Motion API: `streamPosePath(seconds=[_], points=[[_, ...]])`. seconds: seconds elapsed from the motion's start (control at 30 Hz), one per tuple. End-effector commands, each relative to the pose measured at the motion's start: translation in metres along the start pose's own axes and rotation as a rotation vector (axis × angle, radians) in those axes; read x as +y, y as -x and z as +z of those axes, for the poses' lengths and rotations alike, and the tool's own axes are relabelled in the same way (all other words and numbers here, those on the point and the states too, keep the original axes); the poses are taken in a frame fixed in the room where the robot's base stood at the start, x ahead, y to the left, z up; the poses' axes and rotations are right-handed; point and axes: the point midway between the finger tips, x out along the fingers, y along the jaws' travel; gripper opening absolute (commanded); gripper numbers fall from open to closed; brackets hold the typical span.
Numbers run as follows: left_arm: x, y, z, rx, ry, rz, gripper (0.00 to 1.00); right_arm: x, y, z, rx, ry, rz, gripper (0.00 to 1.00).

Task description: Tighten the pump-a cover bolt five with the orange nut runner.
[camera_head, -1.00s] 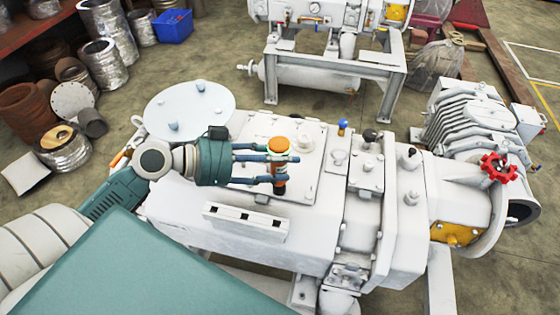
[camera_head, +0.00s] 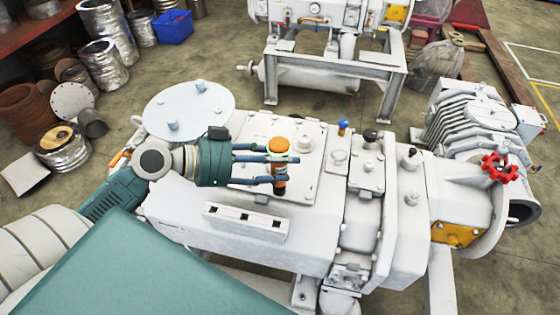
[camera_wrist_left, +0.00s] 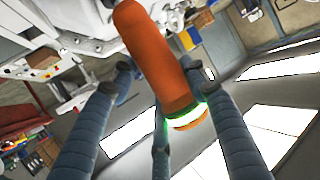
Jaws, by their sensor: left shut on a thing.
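My left gripper (camera_head: 281,168) comes in from the left over the pump's white body (camera_head: 320,245). Its blue fingers are shut around the orange nut runner (camera_head: 279,146), which stands about upright. The runner's dark lower end is close above or on the square cover (camera_head: 309,172); I cannot tell whether it touches a bolt. The left wrist view shows the orange runner (camera_wrist_left: 155,58) between the fingers (camera_wrist_left: 160,135), with a glowing green-and-white ring. Bolt five cannot be told apart from the cover's other bolts; gripper and runner hide part of the cover. My right gripper is not in view.
A pale round disc (camera_head: 188,112) with studs lies left of the cover. A slotted white block (camera_head: 245,222) sits in front. Knobs (camera_head: 370,136) and a red handwheel (camera_head: 500,167) stand to the right. Another machine (camera_head: 328,75) is behind.

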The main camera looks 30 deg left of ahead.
Motion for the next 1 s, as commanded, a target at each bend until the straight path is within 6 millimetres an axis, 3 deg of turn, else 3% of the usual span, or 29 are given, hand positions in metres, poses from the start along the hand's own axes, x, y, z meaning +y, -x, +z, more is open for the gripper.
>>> streamPosePath(seconds=[0.8,1.0], points=[[-0.002,0.017,-0.045,0.003,-0.003,0.000,0.00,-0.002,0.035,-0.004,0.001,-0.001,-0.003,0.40],[-0.002,0.018,-0.048,0.003,-0.002,-0.001,0.00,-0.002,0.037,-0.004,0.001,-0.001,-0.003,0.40]])
